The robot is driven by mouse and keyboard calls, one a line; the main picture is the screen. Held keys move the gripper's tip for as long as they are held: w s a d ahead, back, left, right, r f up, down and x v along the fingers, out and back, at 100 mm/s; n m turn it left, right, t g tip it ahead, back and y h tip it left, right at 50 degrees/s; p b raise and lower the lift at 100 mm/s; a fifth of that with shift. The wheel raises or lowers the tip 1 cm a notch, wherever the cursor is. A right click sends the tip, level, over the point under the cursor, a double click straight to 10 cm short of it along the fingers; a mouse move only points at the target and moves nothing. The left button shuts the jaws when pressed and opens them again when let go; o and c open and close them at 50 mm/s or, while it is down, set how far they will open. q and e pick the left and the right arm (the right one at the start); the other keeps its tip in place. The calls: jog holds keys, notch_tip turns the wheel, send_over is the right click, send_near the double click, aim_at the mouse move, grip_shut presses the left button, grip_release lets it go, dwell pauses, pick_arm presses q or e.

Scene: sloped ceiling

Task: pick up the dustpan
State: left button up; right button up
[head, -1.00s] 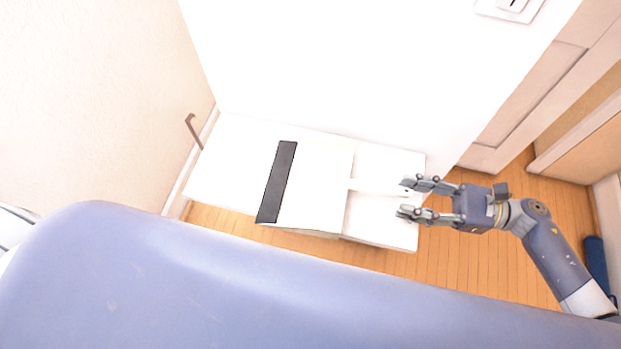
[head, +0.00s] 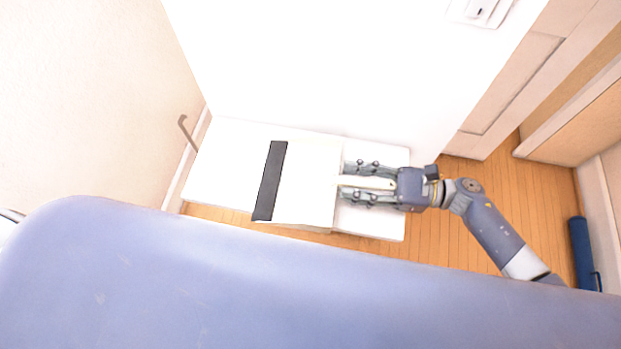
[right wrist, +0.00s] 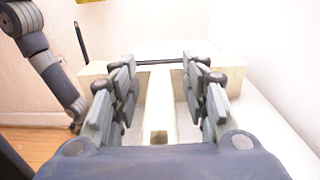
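The dustpan (head: 305,188) is cream, with a dark strip along its left edge. It lies on a white bench-like surface (head: 225,158), its thin pale handle reaching right. My right gripper (head: 347,181) is over the right part of that surface, with the handle between its two fingers. In the right wrist view the fingers (right wrist: 158,82) are spread, one on each side of the handle (right wrist: 159,108), with gaps visible beside it. The dustpan body shows beyond the fingertips there.
A white wall stands right behind the surface. A grey hook-shaped handle (head: 187,132) is at its left end. Wooden floor (head: 455,235) is open to the right, with a blue rolled item (head: 582,252) at the far right. My own blue body covers the front.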

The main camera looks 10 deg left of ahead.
grip_shut()
jog(key=shift+r, duration=0.2)
